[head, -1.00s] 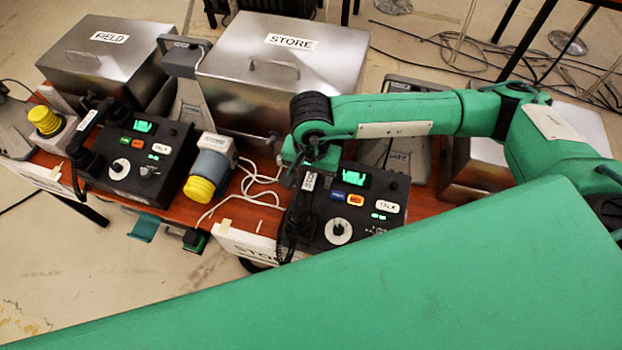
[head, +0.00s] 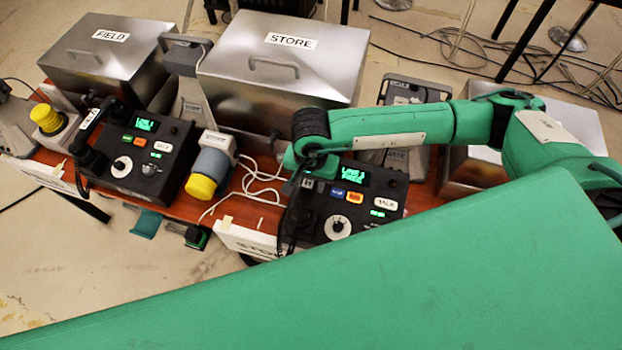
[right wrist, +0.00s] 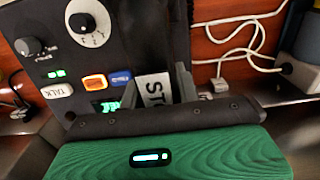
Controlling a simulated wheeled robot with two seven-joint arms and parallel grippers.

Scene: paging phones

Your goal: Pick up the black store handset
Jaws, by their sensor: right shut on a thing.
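The black store handset (head: 293,212) lies along the left side of the black store phone unit (head: 352,222). Its upper end with the white label is partly covered by my right gripper (head: 303,185). In the right wrist view my right gripper (right wrist: 160,88) has a finger on each side of the handset's labelled part (right wrist: 153,90) and is shut on it. My left gripper is not in view.
A field phone unit (head: 145,160) with its own black handset (head: 88,135) stands to the left. A grey beacon with a yellow cap (head: 201,186) and white cables (head: 262,188) lie between the units. Steel boxes labelled FIELD (head: 105,60) and STORE (head: 285,75) stand behind.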

